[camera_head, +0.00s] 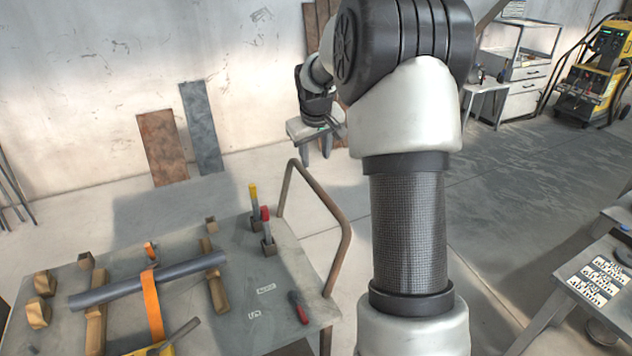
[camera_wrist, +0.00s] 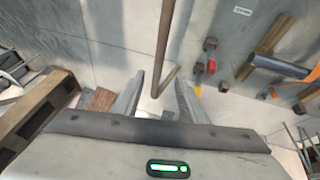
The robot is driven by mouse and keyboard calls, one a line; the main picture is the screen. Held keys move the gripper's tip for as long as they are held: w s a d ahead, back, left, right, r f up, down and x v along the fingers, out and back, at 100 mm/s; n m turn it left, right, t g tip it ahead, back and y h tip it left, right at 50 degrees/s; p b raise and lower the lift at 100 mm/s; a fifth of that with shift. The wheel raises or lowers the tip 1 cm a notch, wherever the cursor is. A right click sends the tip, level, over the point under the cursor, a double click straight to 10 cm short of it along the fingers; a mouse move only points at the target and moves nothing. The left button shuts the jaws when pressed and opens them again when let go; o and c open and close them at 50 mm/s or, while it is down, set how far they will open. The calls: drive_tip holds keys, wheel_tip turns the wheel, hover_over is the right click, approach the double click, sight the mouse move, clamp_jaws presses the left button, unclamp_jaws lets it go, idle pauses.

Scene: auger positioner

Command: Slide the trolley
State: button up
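The trolley has a grey flat top (camera_head: 222,318) at the lower left of the head view, and part of the top shows at the right of the wrist view (camera_wrist: 228,55). Its bent brown pipe handle (camera_head: 338,208) rises at the trolley's right side. In the wrist view the handle (camera_wrist: 162,40) runs down from the top edge and bends between my fingertips. My gripper (camera_head: 327,153) is beyond the handle in the head view. In the wrist view my gripper (camera_wrist: 160,82) has its fingers apart, with nothing clamped. I cannot tell how far the handle is from the fingers.
On the trolley top lie a grey pipe (camera_head: 150,281), an orange strap (camera_head: 152,305), wooden blocks and clamps. A table with printed cards (camera_head: 597,280) stands at the lower right. A yellow welding machine (camera_head: 600,75) is at the back right. Floor between is clear.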

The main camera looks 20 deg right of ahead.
sight(315, 184)
drive_tip(key=x, duration=1.5)
drive_tip(key=shift+w+p, duration=0.1)
drive_tip(key=shift+p, duration=0.2)
drive_tip(key=shift+c, duration=0.5)
clamp_jaws()
